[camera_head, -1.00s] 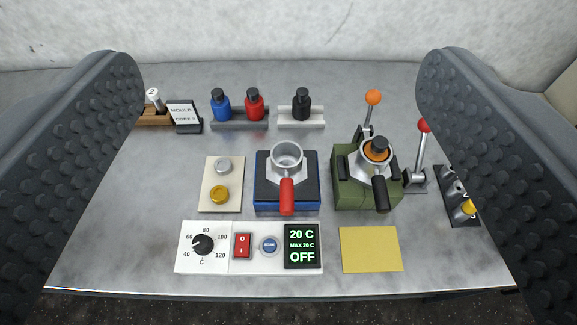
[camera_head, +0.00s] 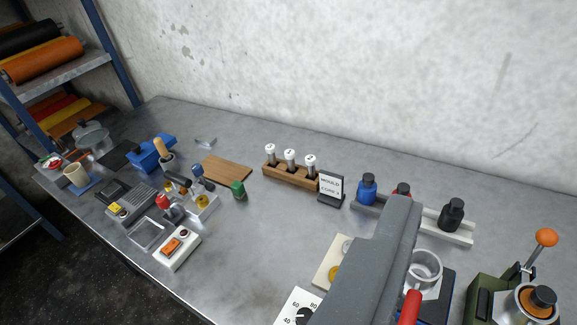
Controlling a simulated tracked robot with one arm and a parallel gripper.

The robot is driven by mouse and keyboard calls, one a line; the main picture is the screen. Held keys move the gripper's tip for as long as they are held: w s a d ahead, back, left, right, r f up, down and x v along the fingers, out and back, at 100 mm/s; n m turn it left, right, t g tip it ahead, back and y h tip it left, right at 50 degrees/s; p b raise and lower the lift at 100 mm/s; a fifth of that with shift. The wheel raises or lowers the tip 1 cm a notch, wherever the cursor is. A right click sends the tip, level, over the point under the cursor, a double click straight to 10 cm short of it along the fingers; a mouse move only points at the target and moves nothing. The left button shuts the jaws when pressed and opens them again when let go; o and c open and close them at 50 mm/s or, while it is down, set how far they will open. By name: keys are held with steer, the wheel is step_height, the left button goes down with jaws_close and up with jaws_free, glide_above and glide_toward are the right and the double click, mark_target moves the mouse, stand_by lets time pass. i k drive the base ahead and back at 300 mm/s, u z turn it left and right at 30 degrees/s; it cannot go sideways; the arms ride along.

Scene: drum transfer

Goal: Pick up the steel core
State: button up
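No piece in view can be made out for certain as the steel core. A wooden rack (camera_head: 291,176) near the middle of the bench holds three upright pieces with pale, marked tops: left (camera_head: 270,150), middle (camera_head: 290,156) and right (camera_head: 311,161). My gripper (camera_head: 402,205) shows as a grey shape at lower right, apart from the rack in the picture. Whether it is one finger or both together is unclear. It partly hides the silver and brass buttons and the ring with the red handle.
Blue (camera_head: 367,188) and black (camera_head: 452,214) bottles stand right of the sign, with a red one partly hidden. A green press (camera_head: 520,305) with an orange-knobbed lever is at far right. A wooden board (camera_head: 227,170), a green-capped jar (camera_head: 238,190) and small devices lie left. Shelves (camera_head: 55,85) stand beyond.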

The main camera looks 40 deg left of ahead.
mark_target(269, 148)
steer(key=z, duration=2.75)
steer(key=k, duration=1.65)
steer(key=u, duration=0.1)
steer(key=i, duration=0.05)
steer(key=u, duration=2.6)
